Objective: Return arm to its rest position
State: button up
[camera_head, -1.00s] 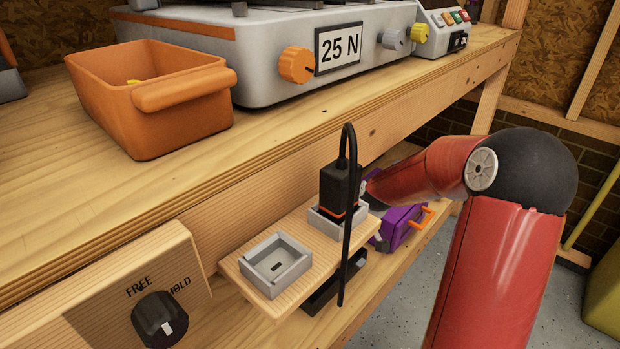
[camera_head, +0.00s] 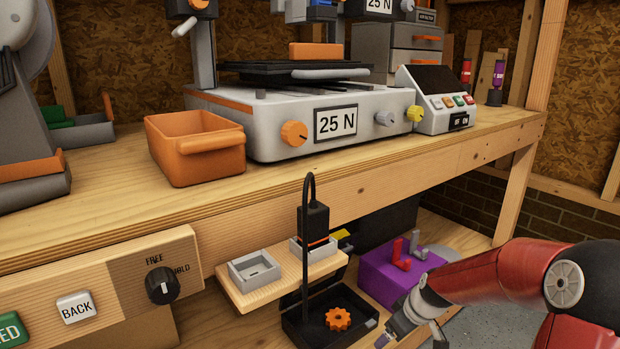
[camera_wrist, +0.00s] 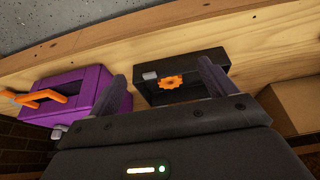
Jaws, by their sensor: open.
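My arm (camera_head: 490,275) comes in red from the lower right in the head view. My gripper (camera_head: 395,338) is low, beside the lower shelf, to the right of a black open case (camera_head: 290,322) with an orange gear (camera_head: 338,319) in it. In the wrist view my gripper (camera_wrist: 162,75) shows two dark fingers spread apart with nothing held between them. The black case (camera_wrist: 205,58) and orange gear (camera_wrist: 172,82) lie beyond the fingers. The purple box (camera_wrist: 85,95) is to the left there.
A small wooden ledge (camera_head: 262,295) carries two grey sockets, one with a black corded plug (camera_head: 313,220). The purple box (camera_head: 375,285) sits on the lower shelf. The workbench (camera_head: 330,172) above holds a printer and an orange bin (camera_head: 195,148). Grey floor (camera_head: 480,325) shows at the lower right.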

jog(key=s+a+r+m+h+p, duration=0.1)
jog(key=s+a+r+h+p, duration=0.1)
jog(key=s+r, duration=0.45)
jog(key=s+a+r+m+h+p, duration=0.1)
jog(key=s+a+r+m+p, duration=0.2)
jog(key=r, duration=0.7)
jog(key=s+r+m+t+p, duration=0.1)
jog(key=s+r+p, duration=0.1)
jog(key=s+r, duration=0.3)
jog(key=s+r+m+t+p, duration=0.1)
jog(key=s+r, duration=0.4)
jog(key=s, duration=0.7)
jog(key=shift+a+r+m+p, duration=0.2)
jog(key=shift+m+p, duration=0.15)
jog(key=shift+m, duration=0.25)
jog(key=shift+w, duration=0.1)
